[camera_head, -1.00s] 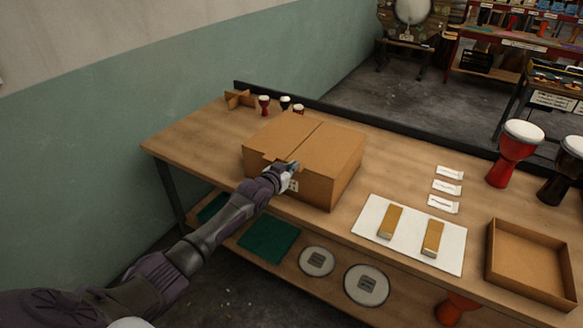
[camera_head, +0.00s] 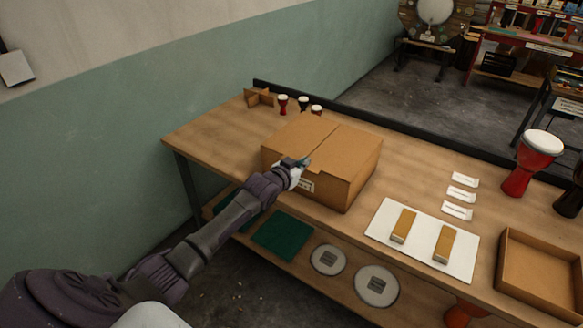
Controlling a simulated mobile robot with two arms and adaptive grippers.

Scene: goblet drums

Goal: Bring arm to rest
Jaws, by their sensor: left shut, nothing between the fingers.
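My left arm reaches in from the lower left. Its gripper (camera_head: 304,162) is shut and empty at the near left edge of a closed cardboard box (camera_head: 340,158). The fingertips overlap the box's top edge in the picture; I cannot tell whether they touch it. The box stands on the wooden table (camera_head: 215,132), its top flaps closed and a pale label on its front, partly behind my gripper. My right gripper is not in view.
Small drums (camera_head: 283,104) and a cardboard divider (camera_head: 258,97) stand behind the box. To the right are a white board (camera_head: 425,245) with two wooden blocks, labels (camera_head: 461,193), an open tray (camera_head: 540,272) and a red drum (camera_head: 530,165). A lower shelf holds green cloth (camera_head: 283,234).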

